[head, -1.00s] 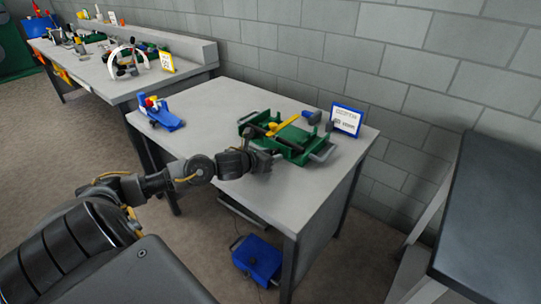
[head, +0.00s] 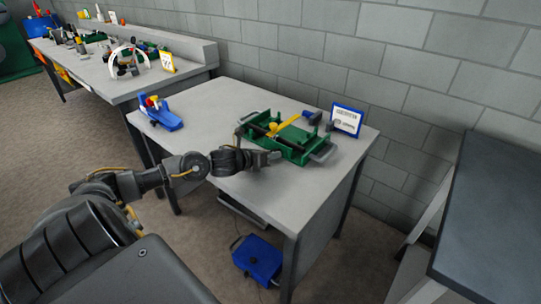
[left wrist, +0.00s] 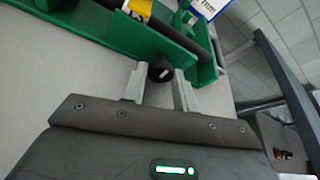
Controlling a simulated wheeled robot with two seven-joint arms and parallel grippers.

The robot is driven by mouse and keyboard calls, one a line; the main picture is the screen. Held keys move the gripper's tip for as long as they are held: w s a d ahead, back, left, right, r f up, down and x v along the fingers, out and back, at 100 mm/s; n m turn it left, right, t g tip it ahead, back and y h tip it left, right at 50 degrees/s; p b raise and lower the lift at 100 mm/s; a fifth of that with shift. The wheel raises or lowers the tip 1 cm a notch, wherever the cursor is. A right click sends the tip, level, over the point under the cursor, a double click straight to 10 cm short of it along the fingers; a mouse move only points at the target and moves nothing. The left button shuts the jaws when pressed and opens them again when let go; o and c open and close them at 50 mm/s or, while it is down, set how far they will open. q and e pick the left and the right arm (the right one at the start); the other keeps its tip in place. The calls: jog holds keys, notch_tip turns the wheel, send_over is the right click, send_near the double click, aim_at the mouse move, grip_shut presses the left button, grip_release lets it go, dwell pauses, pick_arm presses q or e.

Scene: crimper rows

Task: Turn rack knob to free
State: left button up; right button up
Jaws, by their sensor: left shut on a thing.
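A green rack (head: 310,152) with a yellow lever (head: 286,126) and grey end handles lies on the grey table. Its green side and part of the yellow piece (left wrist: 137,9) show in the left wrist view. A small black knob (left wrist: 160,71) with a light mark sticks out from the green side there. My left gripper (head: 277,157) is at the front left side of the rack; in the left wrist view, its two grey fingers (left wrist: 161,84) stand either side of the knob, shut on it. In the head view the gripper hides the knob. My right gripper is not in view.
A blue-framed sign (head: 346,120) stands behind the rack. A blue tool (head: 163,117) lies at the table's far left. A blue box (head: 258,258) is on the floor below. A dark-topped bench (head: 490,215) is at right. The table's (head: 215,105) back left is clear.

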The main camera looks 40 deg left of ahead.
pick_arm(q)
jog(key=o, duration=1)
jog(key=shift+c, duration=0.2)
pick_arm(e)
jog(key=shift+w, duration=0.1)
pick_arm(q)
jog(key=v, duration=0.7)
jog(key=shift+s+a, duration=0.1)
jog(key=shift+s, duration=0.2)
jog(key=shift+s+r, duration=0.1)
jog(key=shift+s, duration=0.25)
jog(key=shift+p+v, duration=0.75)
jog(key=shift+v, duration=0.5)
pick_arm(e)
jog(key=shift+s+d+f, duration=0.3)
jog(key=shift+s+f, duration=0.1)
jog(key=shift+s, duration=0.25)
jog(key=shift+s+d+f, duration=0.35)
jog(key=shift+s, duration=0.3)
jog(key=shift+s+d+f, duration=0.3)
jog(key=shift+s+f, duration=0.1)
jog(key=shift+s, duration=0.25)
pick_arm(q)
jog(key=shift+r, duration=0.1)
